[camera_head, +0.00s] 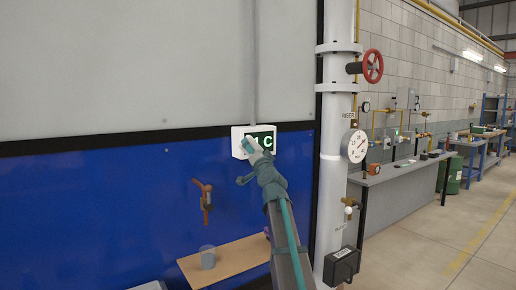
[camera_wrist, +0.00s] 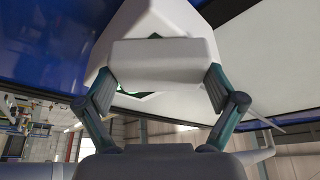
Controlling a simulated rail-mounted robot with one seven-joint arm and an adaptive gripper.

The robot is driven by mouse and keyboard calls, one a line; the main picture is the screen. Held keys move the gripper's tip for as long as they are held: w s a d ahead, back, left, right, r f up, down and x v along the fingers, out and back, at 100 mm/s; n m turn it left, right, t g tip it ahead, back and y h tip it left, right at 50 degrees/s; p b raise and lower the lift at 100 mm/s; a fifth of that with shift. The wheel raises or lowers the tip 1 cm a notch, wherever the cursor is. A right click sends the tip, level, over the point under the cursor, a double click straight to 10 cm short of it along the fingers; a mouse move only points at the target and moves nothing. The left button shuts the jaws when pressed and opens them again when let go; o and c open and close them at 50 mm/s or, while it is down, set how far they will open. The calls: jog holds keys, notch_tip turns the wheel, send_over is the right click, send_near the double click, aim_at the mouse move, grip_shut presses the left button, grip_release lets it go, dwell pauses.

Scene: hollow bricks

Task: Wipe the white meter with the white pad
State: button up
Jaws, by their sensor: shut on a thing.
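The white meter (camera_head: 239,131) is a small white box on the wall, with a dark display showing bright characters, including a "C". In the wrist view the meter (camera_wrist: 150,18) fills the space just behind the pad, with a bit of green display showing. My gripper (camera_head: 254,157) is shut on the white pad (camera_wrist: 165,62), which sits between both fingers. In the head view the pad (camera_head: 247,146) overlaps the left part of the display and hides some characters. The pad is at or very close to the meter's face; I cannot tell if they touch.
A brown valve lever (camera_head: 204,195) sticks out from the blue panel (camera_head: 90,215) at left. Below is a tan shelf (camera_head: 240,253) with a grey cup (camera_head: 207,257). A white riser pipe (camera_head: 332,180) with a gauge (camera_head: 357,146) and red handwheel (camera_head: 373,66) stands right of my arm.

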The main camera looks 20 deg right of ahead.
jog(key=shift+w+a, duration=0.1)
jog(key=shift+a, duration=0.55)
jog(key=shift+s+d+b, duration=0.25)
jog(key=shift+s, duration=1.25)
jog(key=shift+s+d+b, duration=0.2)
jog(key=shift+s, duration=1.25)
jog(key=shift+s+f, duration=0.1)
jog(key=shift+s+d+b, duration=0.2)
jog(key=shift+s+b, duration=0.15)
jog(key=shift+s, duration=1.05)
